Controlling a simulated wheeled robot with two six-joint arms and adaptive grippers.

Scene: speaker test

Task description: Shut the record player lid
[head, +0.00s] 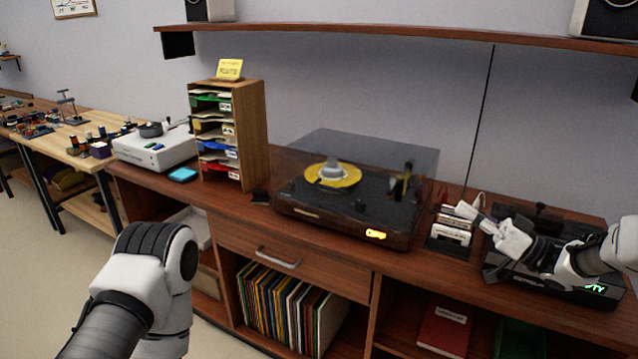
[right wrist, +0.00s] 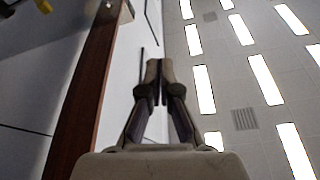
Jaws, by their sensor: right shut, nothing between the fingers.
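My right gripper (head: 468,211) is shut and empty, right of the player and apart from the lid. Its closed fingers also show in the right wrist view (right wrist: 156,82), where no lid can be made out. My left arm comes in at the lower left; its gripper is out of frame.
A small card rack (head: 452,236) and a black device (head: 530,284) stand right of the player, under my right arm. A wooden paper sorter (head: 252,135) stands to the left. A wall shelf (head: 400,40) runs above. A drawer handle (head: 278,258) sticks out in front.

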